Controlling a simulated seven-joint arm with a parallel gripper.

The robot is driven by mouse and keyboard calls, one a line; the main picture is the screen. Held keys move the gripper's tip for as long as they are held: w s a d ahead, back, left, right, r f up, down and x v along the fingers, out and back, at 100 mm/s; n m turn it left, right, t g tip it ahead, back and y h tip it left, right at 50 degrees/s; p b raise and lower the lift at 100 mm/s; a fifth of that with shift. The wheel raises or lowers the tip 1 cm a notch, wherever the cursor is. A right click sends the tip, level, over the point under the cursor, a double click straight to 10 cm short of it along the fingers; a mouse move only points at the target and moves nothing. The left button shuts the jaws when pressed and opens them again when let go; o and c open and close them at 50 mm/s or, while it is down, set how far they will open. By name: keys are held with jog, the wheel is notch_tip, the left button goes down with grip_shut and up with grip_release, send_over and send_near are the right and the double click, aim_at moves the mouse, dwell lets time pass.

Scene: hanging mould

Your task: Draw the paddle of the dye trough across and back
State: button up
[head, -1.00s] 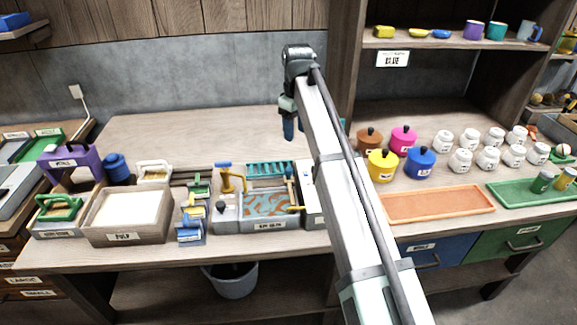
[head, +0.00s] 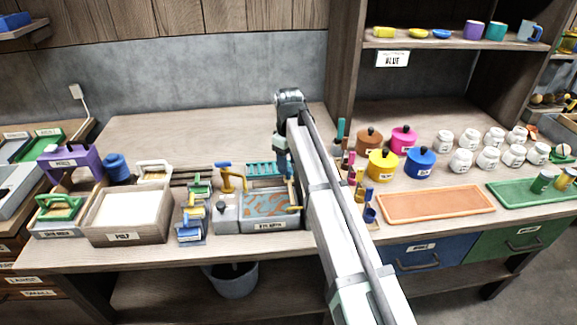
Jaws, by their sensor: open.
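The dye trough (head: 270,225) is a grey box on the bench with a label on its front and orange and grey-blue swirls inside. A slim upright piece with blue and yellow parts, which looks like the paddle (head: 291,193), stands at its right end. My gripper (head: 283,171) points down over the back right of the trough, close to the paddle's top. The fingers are small and dark here; I cannot tell whether they touch the paddle. My arm hides the bench just right of the trough.
A yellow tap (head: 232,178) stands at the trough's left end, and a teal rack (head: 261,169) lies behind it. Coloured pots (head: 383,165) and an orange tray (head: 435,205) are to the right. The bench behind is clear.

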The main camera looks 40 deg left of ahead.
jog(key=shift+f, duration=1)
grip_shut()
